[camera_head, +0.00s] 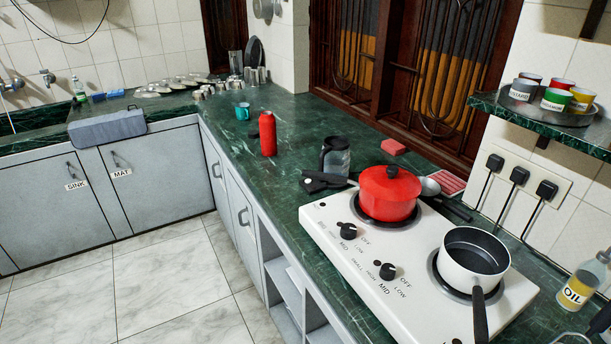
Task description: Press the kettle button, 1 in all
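A dark, partly see-through jug with a black lid and handle (335,157) stands upright on the green counter, left of the stove. It looks like the kettle, but I cannot tell for sure. No button can be made out on it at this size. A flat black object (322,181) lies just in front of it. Neither of my grippers can be made out in the head view.
The white stove (345,262) carries a red pot (389,192) and a white saucepan (474,262). A red bottle (267,134) and teal mug (242,111) stand farther back. An oil bottle (577,290) stands at right. The counter left of the jug is mostly clear.

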